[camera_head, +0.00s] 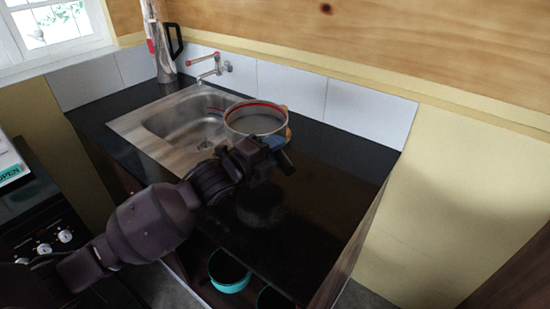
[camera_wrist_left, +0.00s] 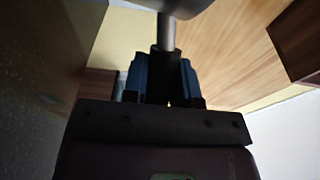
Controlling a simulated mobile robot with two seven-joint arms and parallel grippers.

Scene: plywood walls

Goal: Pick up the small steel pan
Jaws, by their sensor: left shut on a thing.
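The small steel pan (camera_head: 256,124) is round, with a pale inside and a red line at its rim. In the head view it appears held above the dark counter, overlapping the sink's right edge. My left gripper (camera_head: 277,150) is at the pan's near side, shut on its handle. In the left wrist view the handle (camera_wrist_left: 166,32) runs down between the blue-grey fingers of the gripper (camera_wrist_left: 165,78). Part of the pan (camera_wrist_left: 180,6) shows at the top edge there. My right gripper is not in view.
A steel sink (camera_head: 150,148) with a tap (camera_head: 208,72) is set in the black counter (camera_head: 330,185). A tall jug (camera_head: 160,45) stands in the back corner. A teal bowl or pot (camera_head: 229,272) sits below the counter. A stove (camera_head: 45,225) is at left. The counter's right side is clear.

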